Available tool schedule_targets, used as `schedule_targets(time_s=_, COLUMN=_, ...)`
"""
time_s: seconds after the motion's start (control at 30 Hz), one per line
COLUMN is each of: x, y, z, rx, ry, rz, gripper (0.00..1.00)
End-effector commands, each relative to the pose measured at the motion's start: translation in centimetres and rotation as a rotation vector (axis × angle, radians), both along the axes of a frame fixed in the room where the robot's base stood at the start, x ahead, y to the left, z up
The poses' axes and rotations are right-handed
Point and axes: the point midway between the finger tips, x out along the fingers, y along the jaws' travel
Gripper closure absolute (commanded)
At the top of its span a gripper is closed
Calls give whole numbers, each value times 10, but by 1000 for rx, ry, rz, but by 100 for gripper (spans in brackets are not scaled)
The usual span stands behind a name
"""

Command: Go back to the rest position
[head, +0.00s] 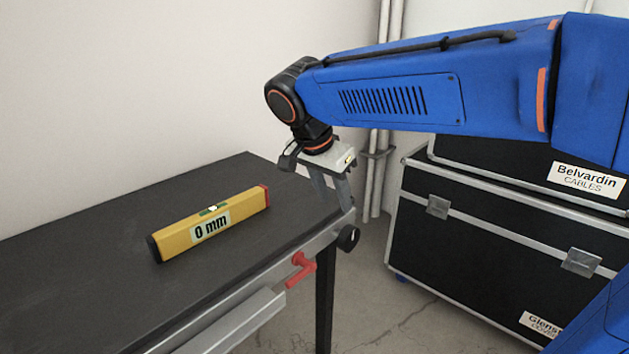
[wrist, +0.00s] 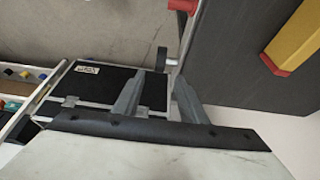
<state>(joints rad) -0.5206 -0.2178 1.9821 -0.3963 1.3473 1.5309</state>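My gripper (head: 334,196) hangs from my blue arm, fingers pointing down, by the right end of the black workbench (head: 90,240) in the head view. In the wrist view my gripper (wrist: 158,84) has its two grey fingers apart, with nothing held between them. Whether the fingertips touch the bench edge cannot be told. A yellow spirit level (head: 180,236) marked "0 mm" lies on the bench top, left of my gripper and apart from it. Part of the level (wrist: 296,45) shows at the right of the wrist view.
A red clamp handle (head: 300,270) and a black knob (head: 348,238) stick out from the bench's front rail. Black flight cases (head: 470,245) stand stacked at the right. Pipes (head: 376,180) run up the wall behind. Bare concrete floor lies between bench and cases.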

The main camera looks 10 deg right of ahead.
Motion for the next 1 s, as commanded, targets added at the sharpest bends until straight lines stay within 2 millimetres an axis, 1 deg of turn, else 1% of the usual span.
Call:
schedule_targets(time_s=0.17, x=-24, y=-30, z=-9, rx=24, ry=32, rz=103, gripper=62)
schedule_targets(time_s=0.3, x=-55, y=-60, z=-25, rx=51, ry=60, rz=252, gripper=62)
schedule_targets(time_s=0.5, x=-100, y=-92, z=-51, rx=72, ry=66, rz=465, gripper=62)
schedule_targets(time_s=0.7, x=-144, y=-113, z=-81, rx=62, ry=39, rz=671, gripper=62)
schedule_targets(time_s=0.8, x=-162, y=-119, z=-96, rx=46, ry=17, rz=764, gripper=62)
schedule_targets(time_s=0.9, x=-176, y=-123, z=-109, rx=24, ry=-1, rz=838, gripper=62)
schedule_targets(time_s=1.0, x=-185, y=-125, z=-118, rx=5, ry=-15, rz=890, gripper=62)
